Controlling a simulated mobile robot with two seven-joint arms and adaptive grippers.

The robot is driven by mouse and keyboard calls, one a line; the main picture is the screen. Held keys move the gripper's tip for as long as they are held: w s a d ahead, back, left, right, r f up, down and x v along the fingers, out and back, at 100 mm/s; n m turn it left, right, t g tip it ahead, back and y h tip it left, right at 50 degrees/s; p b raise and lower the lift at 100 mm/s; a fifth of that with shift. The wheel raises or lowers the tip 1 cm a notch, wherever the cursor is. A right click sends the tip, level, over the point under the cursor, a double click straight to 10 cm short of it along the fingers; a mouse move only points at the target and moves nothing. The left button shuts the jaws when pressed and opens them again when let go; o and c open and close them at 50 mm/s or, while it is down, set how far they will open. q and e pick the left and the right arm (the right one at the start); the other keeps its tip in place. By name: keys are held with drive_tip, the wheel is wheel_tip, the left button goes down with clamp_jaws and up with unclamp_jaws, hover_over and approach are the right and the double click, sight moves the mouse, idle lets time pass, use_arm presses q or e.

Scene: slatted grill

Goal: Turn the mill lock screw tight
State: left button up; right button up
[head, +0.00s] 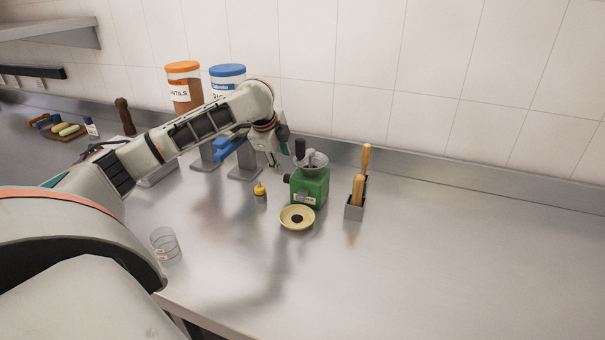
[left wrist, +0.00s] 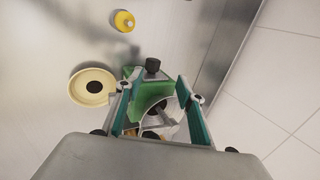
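The green mill (head: 310,187) stands upright on the steel counter, with a metal hopper and a black-handled crank on top. The dark lock screw knob (head: 287,178) sticks out of its left side. In the left wrist view the knob (left wrist: 152,65) shows at the edge of the green body (left wrist: 152,85). My left gripper (head: 277,162) is just above and left of the mill. In the left wrist view its teal fingers (left wrist: 158,80) are spread, one to either side of the knob, with visible gaps. I cannot tell the knob's turn position. My right gripper is not in view.
A cream bowl (head: 291,224) stands in front of the mill, a small yellow-topped bottle (head: 260,190) to its left. A holder (head: 354,212) with wooden-handled tools stands to its right. A clear glass (head: 165,246) is nearer. The right of the counter is free.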

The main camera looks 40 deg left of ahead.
sight(286, 176)
use_arm(q)
drive_tip(key=x, duration=0.5)
drive_tip(key=s+x, duration=0.1)
drive_tip(key=x, duration=0.2)
drive_tip(key=shift+d+f, duration=0.2)
drive_tip(key=shift+f, duration=0.1)
clamp_jaws()
